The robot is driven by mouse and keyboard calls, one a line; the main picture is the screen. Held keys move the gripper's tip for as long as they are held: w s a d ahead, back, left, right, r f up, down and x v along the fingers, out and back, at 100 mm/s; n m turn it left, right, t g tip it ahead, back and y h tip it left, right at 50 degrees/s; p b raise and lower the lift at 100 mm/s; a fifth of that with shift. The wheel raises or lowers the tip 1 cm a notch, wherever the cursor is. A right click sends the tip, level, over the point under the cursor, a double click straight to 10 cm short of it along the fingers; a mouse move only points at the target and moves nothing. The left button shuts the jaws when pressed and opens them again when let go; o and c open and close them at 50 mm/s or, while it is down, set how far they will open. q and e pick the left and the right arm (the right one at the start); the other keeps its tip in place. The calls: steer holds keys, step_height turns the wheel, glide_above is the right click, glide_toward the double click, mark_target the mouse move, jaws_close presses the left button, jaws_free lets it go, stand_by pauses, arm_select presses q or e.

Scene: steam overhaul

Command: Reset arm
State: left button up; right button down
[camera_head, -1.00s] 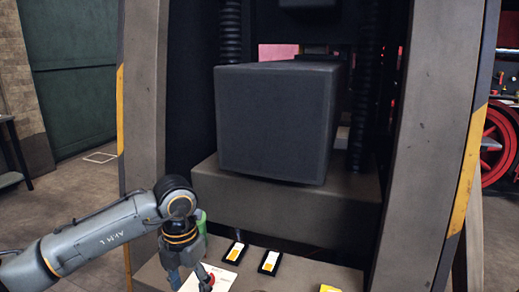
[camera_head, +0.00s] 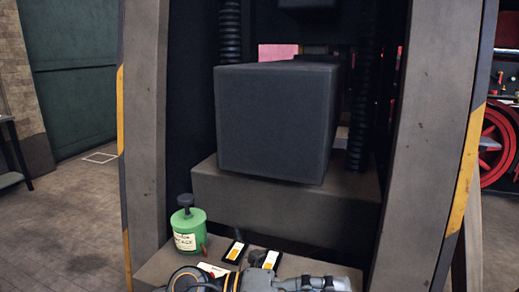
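My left arm now shows only at the bottom edge, where its wrist (camera_head: 190,281) lies low in front of the bench. My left gripper (camera_head: 315,283) seems to point right from the wrist and is cut off by the picture's lower edge. I cannot see its fingertips clearly or tell whether it is open. Nothing is seen held in it. My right gripper is not in view.
A green labelled canister (camera_head: 188,232) with a dark knob stands on the ledge (camera_head: 153,268). Two black-framed cards (camera_head: 235,251) (camera_head: 270,260) lie beside it. A large dark block (camera_head: 272,122) rests behind, between slanted grey posts (camera_head: 426,130). Open floor is at left.

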arm_select(q)
steer(key=w+a+r+n+t+y, duration=0.15)
steer(key=w+a+n+t, duration=0.3)
steer(key=n+t, duration=0.55)
steer(key=w+a+r+n+t, duration=0.3)
steer(key=w+a+n+t, duration=0.15)
steer(key=n+t, duration=0.45)
steer(key=a+f+n+y, duration=1.5)
steer(key=a+f, duration=0.1)
steer(key=f, duration=0.1)
steer(key=s+a+f+n+g+y, duration=0.1)
steer(key=s+a+f+n+g, duration=0.15)
steer(key=s+f+g, duration=0.65)
steer(key=s+a+f+n+g+y, duration=0.1)
steer(key=s+a+f+g, duration=0.35)
steer(key=s+f, duration=0.85)
steer(key=s+f+g+p, duration=0.1)
steer(key=s+f, duration=0.2)
steer(key=f, duration=1.9)
steer(key=s+a+f+g, duration=0.1)
steer(key=s+a+f, duration=0.1)
steer(key=s+f, duration=1.4)
steer(key=shift+s+a+p, duration=0.15)
steer(key=shift+s+p, duration=0.25)
steer(key=shift+s, duration=0.05)
